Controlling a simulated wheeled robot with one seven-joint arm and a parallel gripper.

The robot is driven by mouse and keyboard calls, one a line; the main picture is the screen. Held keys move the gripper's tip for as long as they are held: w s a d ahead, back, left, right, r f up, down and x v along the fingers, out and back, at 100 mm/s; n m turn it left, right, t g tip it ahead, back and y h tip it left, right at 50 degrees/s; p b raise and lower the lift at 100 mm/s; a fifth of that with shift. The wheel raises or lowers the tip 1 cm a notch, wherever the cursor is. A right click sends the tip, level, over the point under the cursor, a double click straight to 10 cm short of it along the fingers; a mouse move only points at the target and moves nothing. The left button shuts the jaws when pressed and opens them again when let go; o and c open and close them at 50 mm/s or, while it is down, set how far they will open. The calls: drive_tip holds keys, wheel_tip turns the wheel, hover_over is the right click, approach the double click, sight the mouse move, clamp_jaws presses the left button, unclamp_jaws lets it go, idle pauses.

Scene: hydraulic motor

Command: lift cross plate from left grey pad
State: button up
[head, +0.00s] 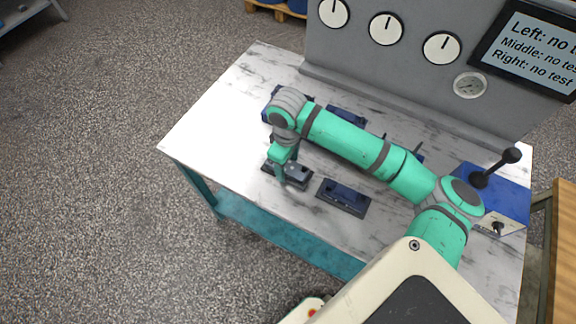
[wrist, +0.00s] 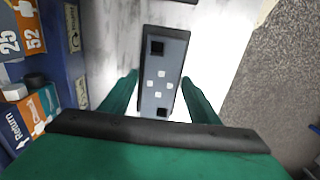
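A grey plate with a dark square hole at each end and several pale squares in its middle, which I take to be the cross plate (wrist: 158,98), lies between my fingers in the wrist view. In the head view the grey plate (head: 297,173) sits low over a dark base on the table, partly hidden by my gripper (head: 284,168). My gripper points down, with one finger on each long side of the plate. In the wrist view my gripper (wrist: 160,78) is open, its fingertips very close to the plate's sides. Any pad under the plate is hidden.
Another dark blue block (head: 343,197) lies just right on the marbled table (head: 215,115). More dark blocks stand behind, partly under my arm. A blue box with a black lever (head: 512,155) stands at the right, and a grey gauge panel (head: 405,60) at the back.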

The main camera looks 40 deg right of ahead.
clamp_jaws()
wheel_tip(320, 180, up, 12)
drive_tip(key=shift+r, duration=0.25)
idle(1.8)
idle(0.4)
